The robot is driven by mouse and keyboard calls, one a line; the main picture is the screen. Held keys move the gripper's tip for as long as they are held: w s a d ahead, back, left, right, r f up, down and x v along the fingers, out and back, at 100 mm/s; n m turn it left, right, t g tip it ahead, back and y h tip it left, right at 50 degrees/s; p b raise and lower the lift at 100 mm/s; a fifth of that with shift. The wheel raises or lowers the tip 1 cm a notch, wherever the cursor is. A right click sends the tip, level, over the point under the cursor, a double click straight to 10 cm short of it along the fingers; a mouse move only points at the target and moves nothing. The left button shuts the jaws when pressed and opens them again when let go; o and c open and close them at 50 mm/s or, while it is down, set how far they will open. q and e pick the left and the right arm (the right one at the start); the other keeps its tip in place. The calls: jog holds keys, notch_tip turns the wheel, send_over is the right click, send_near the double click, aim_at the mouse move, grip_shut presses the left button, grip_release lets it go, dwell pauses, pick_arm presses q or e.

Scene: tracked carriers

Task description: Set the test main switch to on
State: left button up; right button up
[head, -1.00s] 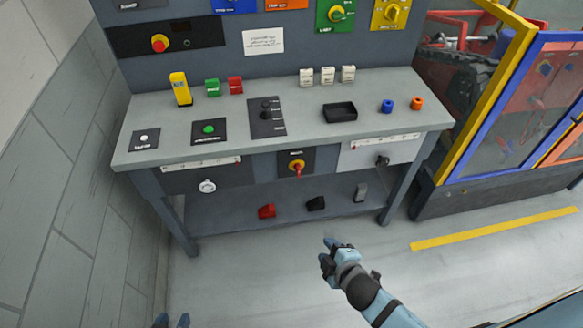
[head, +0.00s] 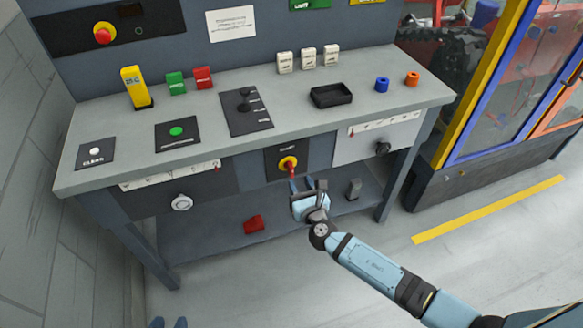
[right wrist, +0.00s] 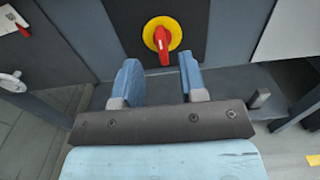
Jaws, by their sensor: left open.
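The main switch (head: 289,165) is a red handle on a yellow disc, on a dark plate in the bench's front. In the right wrist view the red handle (right wrist: 162,43) points down, leaning very slightly; its markings are not readable. My right gripper (head: 307,185) is open and empty, just below and in front of the switch. In the right wrist view its two blue fingers (right wrist: 160,75) stand apart, with the handle beyond them, roughly centred over the gap. No contact shows. My left gripper (head: 169,322) is open at the bottom edge, far from the switch; only its tips show.
A grey round knob (head: 181,202) and a black knob (head: 382,148) flank the switch on the bench front. The bench top (head: 215,150) overhangs above it. A red block (head: 253,224) lies on the lower shelf. A red mushroom button (head: 104,33) sits on the back panel.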

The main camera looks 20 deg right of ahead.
aim_at(293, 169)
jog(key=w, duration=0.7)
jog(key=shift+w+a+b, duration=0.1)
jog(key=shift+w+b, duration=0.1)
jog(key=shift+b, duration=0.15)
grip_shut()
